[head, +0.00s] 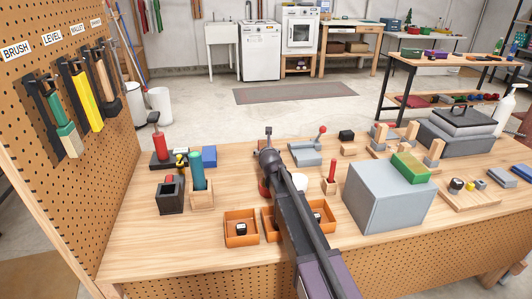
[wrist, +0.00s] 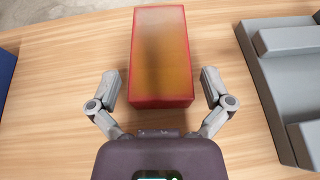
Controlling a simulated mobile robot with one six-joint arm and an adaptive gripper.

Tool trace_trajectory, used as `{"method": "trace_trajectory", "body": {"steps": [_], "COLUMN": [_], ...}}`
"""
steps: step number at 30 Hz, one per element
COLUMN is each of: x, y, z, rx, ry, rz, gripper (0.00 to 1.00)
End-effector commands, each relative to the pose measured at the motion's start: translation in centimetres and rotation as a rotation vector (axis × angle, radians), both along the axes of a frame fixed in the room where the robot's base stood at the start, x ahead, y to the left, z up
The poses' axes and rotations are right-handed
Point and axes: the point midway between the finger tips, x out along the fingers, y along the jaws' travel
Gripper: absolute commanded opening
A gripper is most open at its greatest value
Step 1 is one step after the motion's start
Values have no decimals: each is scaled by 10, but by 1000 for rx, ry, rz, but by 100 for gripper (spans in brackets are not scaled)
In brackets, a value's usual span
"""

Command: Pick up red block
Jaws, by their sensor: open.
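The red block (wrist: 162,62) shows in the wrist view as an upright-looking box with red edges and an orange-brown top face. My gripper (wrist: 160,88) is open, with one finger to the left and one to the right of the block's near end. There is a gap on both sides, and neither finger visibly touches it. The height between fingers and block is hard to tell. In the head view my arm reaches over the workbench (head: 150,235), and it hides most of the place where the block stands.
A grey stepped part (wrist: 285,75) stands close on the right, and a blue block (wrist: 6,72) lies farther left. In the head view, orange trays (head: 241,239) lie near the front edge. A large grey box (head: 390,205) with a green block (head: 411,168) stands right of my arm.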

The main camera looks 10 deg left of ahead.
Motion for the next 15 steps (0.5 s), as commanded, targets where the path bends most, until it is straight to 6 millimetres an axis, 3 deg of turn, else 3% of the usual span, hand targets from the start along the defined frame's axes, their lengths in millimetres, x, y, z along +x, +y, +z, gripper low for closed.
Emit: {"method": "trace_trajectory", "body": {"steps": [6,15], "x": [19,19], "y": [4,3], "z": [-8,-8], "rx": [1,1], "ry": [0,0], "rz": [0,0], "gripper": [100,100]}}
